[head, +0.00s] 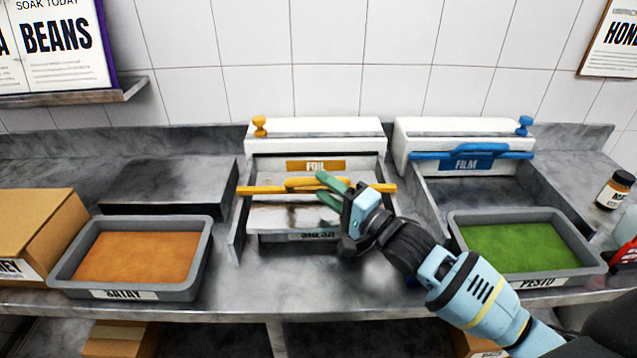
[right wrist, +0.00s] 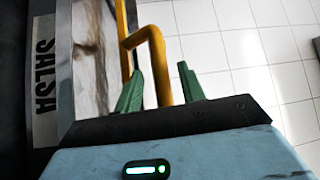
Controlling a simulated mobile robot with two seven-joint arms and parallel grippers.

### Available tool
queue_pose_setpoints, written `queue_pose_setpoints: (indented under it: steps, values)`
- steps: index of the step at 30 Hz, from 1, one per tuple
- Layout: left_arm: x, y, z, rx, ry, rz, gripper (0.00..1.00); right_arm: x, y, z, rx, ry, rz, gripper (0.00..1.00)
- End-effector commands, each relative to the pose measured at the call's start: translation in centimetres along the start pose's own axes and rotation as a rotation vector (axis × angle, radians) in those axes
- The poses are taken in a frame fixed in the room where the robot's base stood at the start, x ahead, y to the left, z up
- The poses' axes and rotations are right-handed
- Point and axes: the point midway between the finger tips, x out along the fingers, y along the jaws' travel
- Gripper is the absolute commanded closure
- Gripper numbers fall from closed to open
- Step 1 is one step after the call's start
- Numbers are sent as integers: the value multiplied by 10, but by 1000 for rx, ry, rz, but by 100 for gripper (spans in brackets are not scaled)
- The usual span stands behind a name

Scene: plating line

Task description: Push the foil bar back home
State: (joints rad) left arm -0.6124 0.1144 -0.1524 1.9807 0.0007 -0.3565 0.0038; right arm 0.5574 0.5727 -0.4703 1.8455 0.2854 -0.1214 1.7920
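The foil bar (head: 262,189) is a yellow bar with a raised handle, lying across the foil station forward of its white dispenser box (head: 315,130) with the FOIL label (head: 316,165). My right gripper (head: 330,188) is at the handle, right of its middle. In the right wrist view my right gripper (right wrist: 160,80) has its green fingers on either side of the yellow handle (right wrist: 154,45), with small gaps showing, so it looks open around it. A shiny sheet covers part of the pan labelled SALSA (right wrist: 43,80) under the bar. My left gripper is not in view.
The film dispenser (head: 410,140) with its blue bar (head: 500,155) stands to the right. The satay pan (head: 205,255) is at left and the pesto pan (head: 597,262) at right. A cardboard box (head: 40,220) and a jar (head: 613,190) stand at the sides. The counter front is clear.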

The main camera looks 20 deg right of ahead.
Motion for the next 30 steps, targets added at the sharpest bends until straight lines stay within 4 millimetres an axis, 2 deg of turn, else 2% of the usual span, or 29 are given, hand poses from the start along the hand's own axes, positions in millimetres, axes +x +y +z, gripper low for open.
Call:
queue_pose_setpoints:
  steps: [3,9,15,24,26,30]
  values:
    - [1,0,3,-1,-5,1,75,-20,3,0,1,-1,4,60]
    - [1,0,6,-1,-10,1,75,-42,2,0,1,-1,2,60]
    - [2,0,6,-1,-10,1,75,-48,0,0,0,0,0,60]
    - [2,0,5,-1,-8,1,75,-47,-2,0,-14,-1,-6,60]
    - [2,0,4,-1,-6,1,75,-45,-8,-3,-66,-1,-27,60]
    - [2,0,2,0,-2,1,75,-36,-42,-10,-370,-2,-150,60]
